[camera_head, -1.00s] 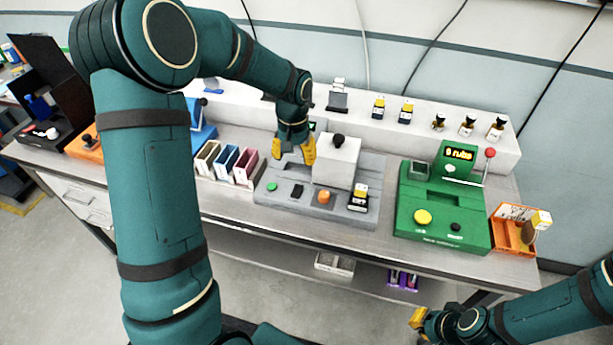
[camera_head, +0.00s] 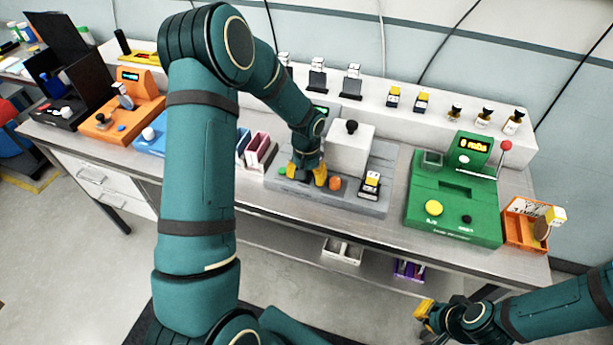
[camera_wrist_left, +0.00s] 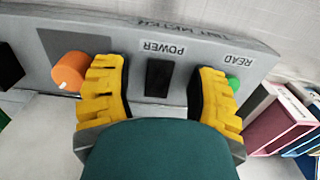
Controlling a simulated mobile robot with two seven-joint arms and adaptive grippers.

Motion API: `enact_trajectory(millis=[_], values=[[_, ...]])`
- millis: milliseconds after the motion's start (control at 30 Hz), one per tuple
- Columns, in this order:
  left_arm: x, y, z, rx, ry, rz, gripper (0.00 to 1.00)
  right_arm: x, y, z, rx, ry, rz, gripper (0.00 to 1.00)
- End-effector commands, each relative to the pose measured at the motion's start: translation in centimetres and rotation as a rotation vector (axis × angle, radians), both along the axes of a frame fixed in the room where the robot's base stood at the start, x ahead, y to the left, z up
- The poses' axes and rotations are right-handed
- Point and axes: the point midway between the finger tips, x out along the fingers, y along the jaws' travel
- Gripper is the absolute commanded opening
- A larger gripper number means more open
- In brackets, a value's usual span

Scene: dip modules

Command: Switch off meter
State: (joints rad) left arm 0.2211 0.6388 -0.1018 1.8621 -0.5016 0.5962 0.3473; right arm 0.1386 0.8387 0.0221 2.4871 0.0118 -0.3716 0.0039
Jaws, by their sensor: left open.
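The grey meter (camera_head: 350,203) stands mid-bench with a white block and black knob on top. A sliver of its screen (camera_head: 321,111) shows greenish beside my arm. My left gripper (camera_head: 306,179) is open and empty, pointing down at the meter's front panel. In the left wrist view, the black POWER switch (camera_wrist_left: 158,80) lies between the two yellow fingers, with no visible contact. The green READ button (camera_wrist_left: 234,84) is beside one finger, the orange knob (camera_wrist_left: 69,71) beside the other. In the head view the switch is hidden by the gripper. My right gripper (camera_head: 424,313) hangs low at right, jaws unclear.
A dark vial with a yellow label (camera_head: 371,184) sits at the meter's right end. A green machine (camera_head: 455,210) and an orange bin (camera_head: 524,226) stand to the right. Upright coloured holders (camera_head: 262,153) are close on the left. A white shelf (camera_head: 445,117) runs behind.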

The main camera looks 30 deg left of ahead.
Motion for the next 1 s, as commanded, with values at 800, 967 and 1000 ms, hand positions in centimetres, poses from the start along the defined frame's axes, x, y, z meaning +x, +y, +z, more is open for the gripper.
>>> enact_trajectory(millis=[800, 967, 1000], values=[[-0.04, -0.01, -0.40, 0.000, 0.001, 0.000, 0.00, 0.00, 0.01, -0.02, 0.000, 0.000, 0.000, 0.00], [-0.04, 0.00, -0.40, -0.002, 0.012, 0.000, 0.00, 0.01, 0.00, 0.20, 0.000, 0.000, 0.000, 0.00], [-0.05, 0.02, -0.37, -0.004, 0.027, 0.000, 0.00, 0.00, -0.01, 0.46, 0.001, 0.000, 0.000, 0.00]])
